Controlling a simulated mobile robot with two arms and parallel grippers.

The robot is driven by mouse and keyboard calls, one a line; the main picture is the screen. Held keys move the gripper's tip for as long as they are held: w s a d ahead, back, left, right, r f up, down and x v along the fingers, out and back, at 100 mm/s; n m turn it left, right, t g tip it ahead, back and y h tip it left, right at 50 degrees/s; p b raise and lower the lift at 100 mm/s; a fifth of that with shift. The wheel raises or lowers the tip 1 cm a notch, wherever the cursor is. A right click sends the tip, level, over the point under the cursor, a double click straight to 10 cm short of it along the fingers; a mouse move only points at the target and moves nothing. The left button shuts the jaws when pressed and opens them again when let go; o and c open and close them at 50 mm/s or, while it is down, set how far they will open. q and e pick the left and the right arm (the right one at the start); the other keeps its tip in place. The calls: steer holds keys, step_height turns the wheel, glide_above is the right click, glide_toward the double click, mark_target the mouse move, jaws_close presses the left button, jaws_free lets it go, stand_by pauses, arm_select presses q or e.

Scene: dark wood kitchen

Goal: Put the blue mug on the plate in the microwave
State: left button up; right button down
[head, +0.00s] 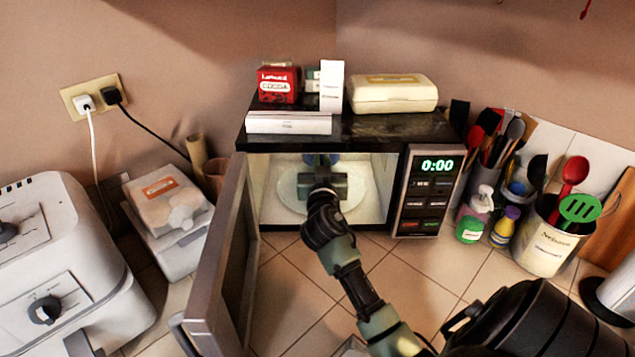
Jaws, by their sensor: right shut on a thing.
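The microwave (318,130) stands on the counter with its door (222,265) swung open to the left. A round white plate (287,191) lies inside on the microwave floor. My right gripper (322,163) reaches in through the opening, over the plate. It is shut on the blue mug (335,156), of which only a small blue part shows behind the gripper. The gripper hides most of the mug, so I cannot tell whether its base touches the plate. My left gripper is not in view.
Boxes, including a red one (279,84) and a cream one (392,93), sit on the microwave. Right of it stand bottles (473,215) and a utensil pot (548,245). A white toaster (60,270) stands left. The tiled counter before the microwave is mostly clear.

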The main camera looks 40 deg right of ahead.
step_height(320, 180, down, 5)
steer(key=shift+f, duration=0.15)
step_height(320, 180, down, 4)
steer(key=shift+f+b, duration=0.1)
steer(key=shift+b, duration=0.3)
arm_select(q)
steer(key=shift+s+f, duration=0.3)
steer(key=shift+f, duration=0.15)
arm_select(e)
steer(key=shift+f, duration=0.1)
steer(key=c, duration=1.5)
jaws_free()
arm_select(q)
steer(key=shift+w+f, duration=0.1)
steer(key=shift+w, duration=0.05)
